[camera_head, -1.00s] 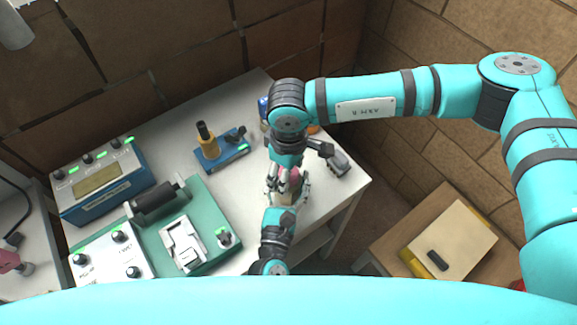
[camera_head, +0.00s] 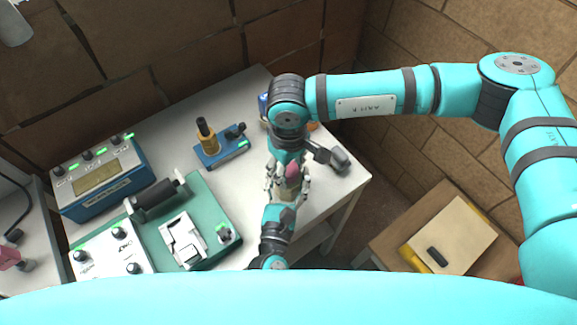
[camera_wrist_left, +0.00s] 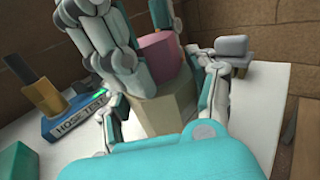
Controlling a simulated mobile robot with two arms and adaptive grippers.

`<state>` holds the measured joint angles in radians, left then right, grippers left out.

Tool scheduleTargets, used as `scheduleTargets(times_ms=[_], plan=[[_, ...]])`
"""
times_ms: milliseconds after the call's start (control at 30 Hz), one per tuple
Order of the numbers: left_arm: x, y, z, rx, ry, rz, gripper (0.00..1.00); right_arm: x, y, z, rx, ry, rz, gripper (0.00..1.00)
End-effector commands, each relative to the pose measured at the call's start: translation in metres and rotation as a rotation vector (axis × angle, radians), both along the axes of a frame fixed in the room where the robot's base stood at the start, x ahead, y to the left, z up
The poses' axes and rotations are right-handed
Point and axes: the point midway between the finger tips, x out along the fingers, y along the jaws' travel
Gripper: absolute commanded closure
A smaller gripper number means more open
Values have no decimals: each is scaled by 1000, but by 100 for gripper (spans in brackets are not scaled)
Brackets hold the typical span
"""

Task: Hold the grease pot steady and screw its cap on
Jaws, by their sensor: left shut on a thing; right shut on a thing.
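The grease pot (camera_wrist_left: 168,108) is a beige, faceted body that stands upright in the left wrist view. It shows only partly in the head view (camera_head: 286,190). My left gripper (camera_wrist_left: 165,112) is shut on it, with fingers on both sides. The pink cap (camera_wrist_left: 160,55) is above the pot, and it also shows in the head view (camera_head: 292,170). My right gripper (camera_head: 286,170) comes down from above and is shut on the cap. Fingers hide part of the cap, and I cannot tell whether its thread is engaged.
A blue tester (camera_head: 222,154) with a brass post stands left of the grippers on the white table (camera_head: 190,124). A grey-headed item (camera_head: 340,160) is close on the right. A green fixture (camera_head: 215,213) and blue meter (camera_head: 98,180) are farther left.

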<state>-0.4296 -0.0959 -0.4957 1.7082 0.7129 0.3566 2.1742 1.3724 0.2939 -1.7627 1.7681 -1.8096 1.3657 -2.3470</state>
Motion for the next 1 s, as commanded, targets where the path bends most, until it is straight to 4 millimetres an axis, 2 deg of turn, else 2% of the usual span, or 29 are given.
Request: scheduleTargets(times_ms=[233, 267, 400, 767, 1000], plan=[[0, 0, 0, 0, -1, -1, 100, 0, 1, 0, 1, 1, -2, 95], [0, 0, 0, 0, -1, -1, 100, 0, 1, 0, 1, 1, -2, 53], [0, 0, 0, 0, -1, 0, 100, 0, 0, 0, 1, 1, -1, 35], [0, 0, 0, 0, -1, 0, 100, 0, 0, 5, 1, -1, -1, 33], [0, 0, 0, 0, -1, 0, 100, 1, 0, 35, 2, -4, 0, 33]])
